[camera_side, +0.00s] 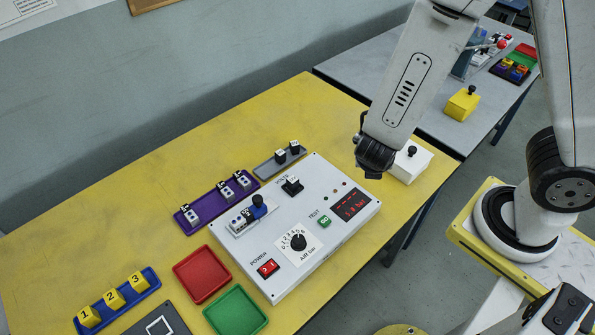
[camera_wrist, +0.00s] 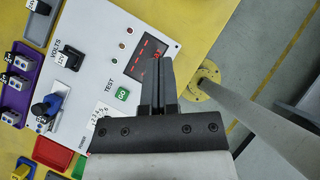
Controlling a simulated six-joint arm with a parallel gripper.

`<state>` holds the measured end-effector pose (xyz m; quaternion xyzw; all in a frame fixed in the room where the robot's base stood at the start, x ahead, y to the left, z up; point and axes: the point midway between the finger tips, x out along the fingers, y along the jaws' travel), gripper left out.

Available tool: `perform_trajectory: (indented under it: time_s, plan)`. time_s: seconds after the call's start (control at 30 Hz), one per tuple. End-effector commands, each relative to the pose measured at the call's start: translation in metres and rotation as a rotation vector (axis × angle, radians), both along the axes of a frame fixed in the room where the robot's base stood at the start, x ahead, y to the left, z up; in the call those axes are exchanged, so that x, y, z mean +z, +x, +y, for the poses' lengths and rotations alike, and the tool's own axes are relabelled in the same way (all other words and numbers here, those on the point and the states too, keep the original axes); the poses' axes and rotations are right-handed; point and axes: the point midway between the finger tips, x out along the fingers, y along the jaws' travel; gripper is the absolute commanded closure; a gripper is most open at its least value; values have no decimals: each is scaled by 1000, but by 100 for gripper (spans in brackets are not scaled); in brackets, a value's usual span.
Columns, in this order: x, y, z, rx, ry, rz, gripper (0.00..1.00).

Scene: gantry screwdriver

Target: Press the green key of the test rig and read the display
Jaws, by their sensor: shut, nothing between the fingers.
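The test rig (camera_side: 330,240) is a white box on the yellow table. Its green GO key (camera_side: 324,221) sits under the word TEST and also shows in the wrist view (camera_wrist: 122,94). The dark display (camera_side: 351,204) beside the key shows red dashes above small red characters that look like "5.0 bar". My gripper (camera_wrist: 157,62) is shut and empty. In the wrist view its fingers are right of the green key and cover part of the display (camera_wrist: 140,58). In the side view my wrist is above the rig's far right corner, and the fingers cannot be made out.
The rig carries a red power switch (camera_side: 268,267), a bar dial (camera_side: 298,242), a black VOLTS plug (camera_side: 292,185) and a blue-knobbed module (camera_side: 256,207). Purple (camera_side: 208,222) and grey (camera_side: 270,168) trays lie behind it. Red (camera_side: 201,275) and green (camera_side: 235,310) trays lie left.

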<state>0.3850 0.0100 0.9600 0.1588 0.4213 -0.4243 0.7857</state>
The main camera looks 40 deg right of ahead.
Motion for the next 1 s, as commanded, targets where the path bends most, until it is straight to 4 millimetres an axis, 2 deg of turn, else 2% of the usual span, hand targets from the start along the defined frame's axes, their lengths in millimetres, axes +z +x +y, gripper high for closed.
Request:
perform_trajectory:
  time_s: [0.27, 0.6, 0.8, 1.0]
  plan:
    - [-12, 15, 23, 414, -155, 77, 100]
    - [-29, 26, 65, 908, -328, 139, 100]
    - [-37, 26, 86, 1112, -396, 152, 100]
    - [-41, 26, 95, 1196, -423, 155, 100]
